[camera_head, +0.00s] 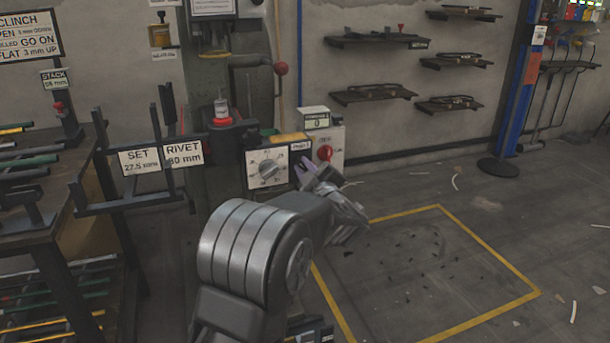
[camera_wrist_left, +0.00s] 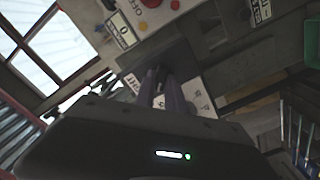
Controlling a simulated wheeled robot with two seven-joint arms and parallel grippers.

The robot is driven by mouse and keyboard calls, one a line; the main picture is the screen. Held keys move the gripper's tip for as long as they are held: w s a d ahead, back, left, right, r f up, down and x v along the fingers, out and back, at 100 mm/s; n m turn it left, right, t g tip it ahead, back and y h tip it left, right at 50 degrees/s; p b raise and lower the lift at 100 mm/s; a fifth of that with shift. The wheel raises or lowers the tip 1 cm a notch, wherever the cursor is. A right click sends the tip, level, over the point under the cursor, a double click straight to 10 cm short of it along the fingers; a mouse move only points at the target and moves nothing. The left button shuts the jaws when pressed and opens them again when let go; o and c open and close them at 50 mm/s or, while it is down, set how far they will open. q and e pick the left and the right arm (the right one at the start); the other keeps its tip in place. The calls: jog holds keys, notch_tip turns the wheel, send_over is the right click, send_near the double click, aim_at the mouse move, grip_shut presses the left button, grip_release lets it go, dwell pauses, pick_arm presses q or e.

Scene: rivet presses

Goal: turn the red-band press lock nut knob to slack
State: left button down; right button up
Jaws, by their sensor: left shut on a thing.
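The press (camera_head: 222,80) stands against the wall, with a red ring (camera_head: 237,115) around its middle. On its front is a pale panel (camera_head: 255,182) with a scale and a grey pointer knob (camera_head: 268,168). In the left wrist view the purple fingers (camera_wrist_left: 162,90) are close together over a pale marked panel (camera_wrist_left: 203,98). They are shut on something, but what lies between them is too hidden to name. My right gripper is not in view.
A box with a red knob (camera_head: 325,153) and a counter reading 0 (camera_head: 316,119) sits right behind the gripper. A red ball-ended lever (camera_head: 280,68) is above. A bar rack (camera_head: 130,205) is at left.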

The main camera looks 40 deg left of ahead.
pick_arm(q)
jog(key=n+b, duration=0.1)
jog(key=n, duration=0.1)
jog(key=n+b, duration=0.4)
jog(key=shift+f, duration=0.35)
jog(key=shift+r+n+b, duration=0.1)
jog(key=shift+n+b, duration=0.8)
jog(key=shift+n, duration=0.3)
jog(key=c, duration=1.4)
grip_release()
jog(key=shift+r, duration=0.1)
jog(key=shift+d, duration=0.1)
jog(key=p+v, duration=0.2)
jog(key=v, duration=0.5)
jog(key=shift+s+d, duration=0.25)
